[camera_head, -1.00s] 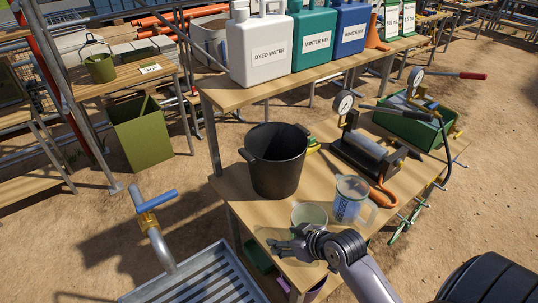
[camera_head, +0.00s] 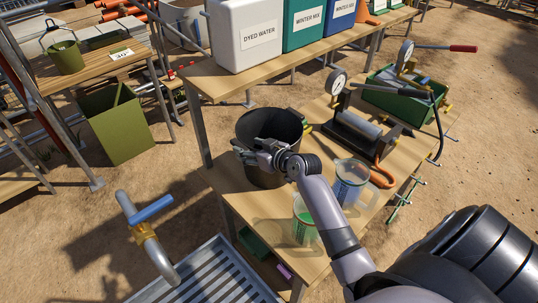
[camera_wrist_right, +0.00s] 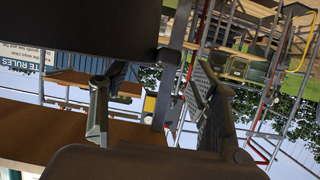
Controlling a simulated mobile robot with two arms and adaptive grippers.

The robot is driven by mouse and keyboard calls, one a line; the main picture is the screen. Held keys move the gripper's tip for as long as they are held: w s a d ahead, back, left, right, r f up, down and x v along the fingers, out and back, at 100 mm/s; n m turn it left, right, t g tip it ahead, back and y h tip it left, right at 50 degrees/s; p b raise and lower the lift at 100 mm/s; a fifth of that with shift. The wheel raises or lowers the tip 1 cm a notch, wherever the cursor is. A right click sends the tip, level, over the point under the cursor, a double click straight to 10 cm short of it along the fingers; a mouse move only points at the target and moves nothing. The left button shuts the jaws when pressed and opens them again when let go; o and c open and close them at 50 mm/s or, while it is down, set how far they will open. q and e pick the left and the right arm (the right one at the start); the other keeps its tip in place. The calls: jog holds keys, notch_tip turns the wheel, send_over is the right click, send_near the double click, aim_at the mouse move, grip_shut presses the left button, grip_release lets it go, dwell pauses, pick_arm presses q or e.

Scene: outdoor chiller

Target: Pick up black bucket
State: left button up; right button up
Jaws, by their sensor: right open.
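The black bucket (camera_head: 285,124) stands upright on the wooden table, to the left of the measuring cups. My right gripper (camera_head: 246,153) is in front of the bucket's near left side and hides part of its wall and rim. In the right wrist view, the bucket's dark wall (camera_wrist_right: 90,25) fills the upper left. The open fingers (camera_wrist_right: 160,110) are spread wide apart there, and a dark bar, perhaps the bucket's side handle (camera_wrist_right: 167,75), shows between them. I cannot tell whether either finger touches the bucket. My left gripper is out of view.
A clear jug (camera_head: 350,182) and a green-marked cup (camera_head: 304,218) stand close beside my right forearm. A pressure-gauge pump (camera_head: 355,130) sits behind them. Jerrycans (camera_head: 247,38) line the higher shelf. A metal tap (camera_head: 150,240) and slatted sink (camera_head: 205,275) are at the lower left.

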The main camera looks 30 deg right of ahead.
aim_at(239, 141)
jog(key=shift+b+x, duration=0.45)
jog(key=shift+x, duration=0.65)
jog(key=b+x, duration=0.1)
jog(key=x, duration=0.1)
jog(key=b+x, duration=0.1)
jog(key=x, duration=0.1)
jog(key=shift+w+d+r+b, duration=0.1)
jog(key=shift+w+r+b, duration=0.15)
jog(key=shift+b, duration=0.15)
jog(key=shift+w, duration=0.2)
jog(key=shift+s+r, duration=0.1)
jog(key=shift+s, duration=0.1)
jog(key=shift+c, duration=0.5)
jog(key=c, duration=0.7)
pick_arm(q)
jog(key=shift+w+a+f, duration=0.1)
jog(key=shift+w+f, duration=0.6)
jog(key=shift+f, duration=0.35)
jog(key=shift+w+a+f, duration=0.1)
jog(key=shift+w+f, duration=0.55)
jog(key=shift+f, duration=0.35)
pick_arm(e)
grip_shut()
